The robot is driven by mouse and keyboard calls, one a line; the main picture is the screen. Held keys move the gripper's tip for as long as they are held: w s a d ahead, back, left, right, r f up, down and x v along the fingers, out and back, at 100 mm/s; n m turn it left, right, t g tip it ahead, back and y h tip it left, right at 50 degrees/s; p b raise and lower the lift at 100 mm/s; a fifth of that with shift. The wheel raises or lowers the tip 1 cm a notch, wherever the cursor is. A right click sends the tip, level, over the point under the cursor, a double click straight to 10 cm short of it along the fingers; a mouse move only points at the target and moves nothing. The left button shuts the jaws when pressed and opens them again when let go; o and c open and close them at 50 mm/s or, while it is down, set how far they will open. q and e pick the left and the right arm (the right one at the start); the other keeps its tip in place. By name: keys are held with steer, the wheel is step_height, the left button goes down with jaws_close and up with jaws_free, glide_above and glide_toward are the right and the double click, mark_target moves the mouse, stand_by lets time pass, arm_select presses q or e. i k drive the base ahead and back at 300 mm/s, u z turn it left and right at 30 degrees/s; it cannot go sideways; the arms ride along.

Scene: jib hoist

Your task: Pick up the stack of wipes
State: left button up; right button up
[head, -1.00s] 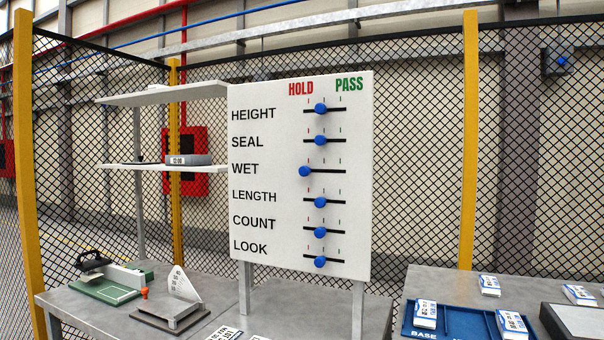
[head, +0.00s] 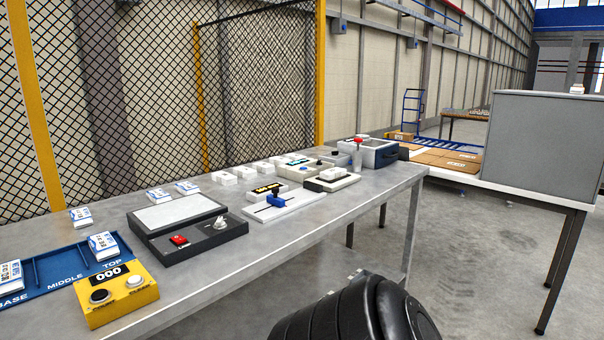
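Several white-and-blue labelled packs lie on the grey table (head: 330,222). One pack (head: 103,246) sits in the TOP part of a blue tray (head: 60,269), and another pack (head: 11,276) is by the BASE label at the left edge. A third pack (head: 80,217) is behind the tray, and two more (head: 158,195) lie behind a black-framed device. Small plain white blocks (head: 222,178) stand in a row further back. I cannot tell which of these, if any, is the stack of wipes. Neither gripper shows in the head view.
A yellow counter box (head: 116,292) reading 000 stands at the front edge. Right of it are a device with a white plate (head: 178,213) and red button, and a white slider board (head: 285,203). A grey cabinet (head: 545,145) stands far right. The floor between is open.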

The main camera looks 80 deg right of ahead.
mark_target(330, 175)
steer(key=z, duration=4.15)
steer(key=i, duration=4.15)
steer(key=u, duration=4.4)
